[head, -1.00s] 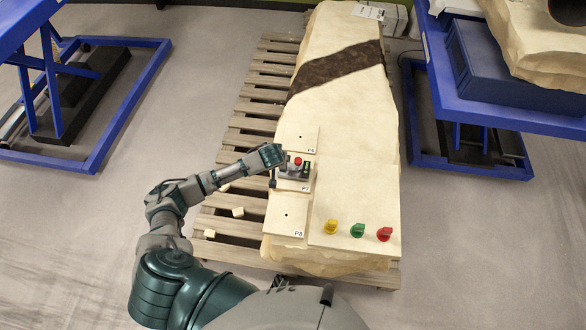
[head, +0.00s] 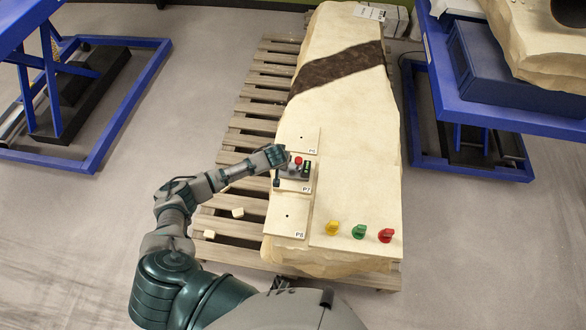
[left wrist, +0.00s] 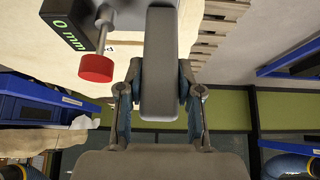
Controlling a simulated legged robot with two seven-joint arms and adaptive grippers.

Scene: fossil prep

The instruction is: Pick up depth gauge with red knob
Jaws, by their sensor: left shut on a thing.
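The depth gauge (head: 292,169) is a small grey device with a red knob (head: 298,160) and a dark green display. It is at the pad labelled P7 on the pale stone block; I cannot tell whether it touches the pad. My left gripper (head: 277,163) is shut on the gauge from its left side. In the left wrist view the gauge's grey body (left wrist: 159,75) sits between the two fingers, with the red knob (left wrist: 96,68) and a display reading 0 mm (left wrist: 70,33) beside it. My right gripper is not in view.
Pads P6 (head: 299,137) and P8 (head: 287,216) lie either side of P7. Yellow (head: 332,229), green (head: 358,232) and red (head: 385,236) knobs stand on the slab at front right. The block rests on a wooden pallet (head: 232,225). Blue lift tables stand left and right.

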